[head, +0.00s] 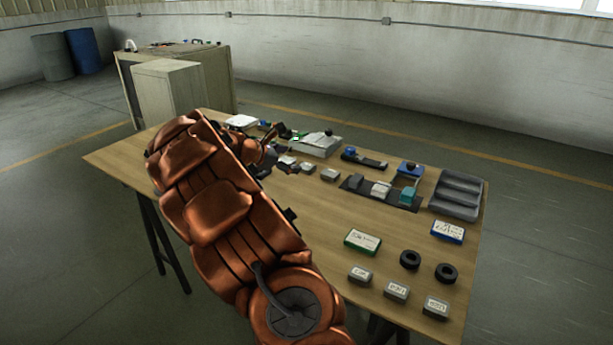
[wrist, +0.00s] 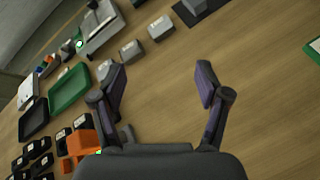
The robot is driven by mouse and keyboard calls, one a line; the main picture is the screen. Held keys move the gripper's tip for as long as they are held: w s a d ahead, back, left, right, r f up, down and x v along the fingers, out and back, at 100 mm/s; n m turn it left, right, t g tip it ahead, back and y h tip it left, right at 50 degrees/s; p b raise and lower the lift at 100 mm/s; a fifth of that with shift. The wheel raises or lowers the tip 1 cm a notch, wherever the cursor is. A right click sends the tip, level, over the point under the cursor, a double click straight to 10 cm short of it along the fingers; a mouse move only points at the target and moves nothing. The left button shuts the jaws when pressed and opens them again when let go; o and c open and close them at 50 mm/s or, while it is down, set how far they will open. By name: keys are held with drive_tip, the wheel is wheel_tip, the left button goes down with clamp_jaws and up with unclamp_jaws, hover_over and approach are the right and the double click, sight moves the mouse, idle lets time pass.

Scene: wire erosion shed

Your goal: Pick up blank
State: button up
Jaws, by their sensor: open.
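Small grey blocks with pale tops, which look like blanks, stand in a row on the wooden table (head: 130,160). One block (wrist: 160,27) lies beyond the fingers, another (wrist: 132,50) is nearer the left finger, and a third (wrist: 107,70) is partly beside that finger. I cannot tell which block the task means.
A green tray (wrist: 69,92), a black tray (wrist: 34,118) and an orange object (wrist: 80,145) lie left of my gripper. Labelled blocks (head: 396,290), black rings (head: 410,259) and a grey ribbed tray (head: 458,194) are on the table's right part. Bare wood lies between.

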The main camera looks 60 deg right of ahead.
sight(304, 168)
drive_tip(key=w+d+f+n+b, duration=0.1)
drive_tip(key=w+d+f+n, duration=0.1)
drive_tip(key=d+f, duration=0.1)
drive_tip(key=w+d+f+n+t+h+b, duration=0.1)
drive_tip(key=w+d+f+n, duration=0.1)
drive_tip(key=d+f, duration=0.1)
drive_tip(key=w+d+f+n+t+b, duration=0.1)
drive_tip(key=w+d+f+n, duration=0.1)
drive_tip(key=w+d+f, duration=0.1)
drive_tip(key=shift+d+f+n, duration=0.15)
drive_tip(key=shift+d+f, duration=0.15)
drive_tip(key=shift+f, duration=0.35)
drive_tip(key=shift+d+f+n, duration=0.15)
drive_tip(key=shift+d+f, duration=0.1)
drive_tip(key=shift+f, duration=0.4)
drive_tip(key=shift+w+d+f+h, duration=0.1)
drive_tip(key=shift+w+d+h, duration=0.05)
drive_tip(key=shift+d+h, duration=0.2)
drive_tip(key=shift+x, duration=2.9)
drive_tip(key=shift+d, duration=0.65)
drive_tip(key=c, duration=1.4)
drive_tip(key=shift+o, duration=0.2)
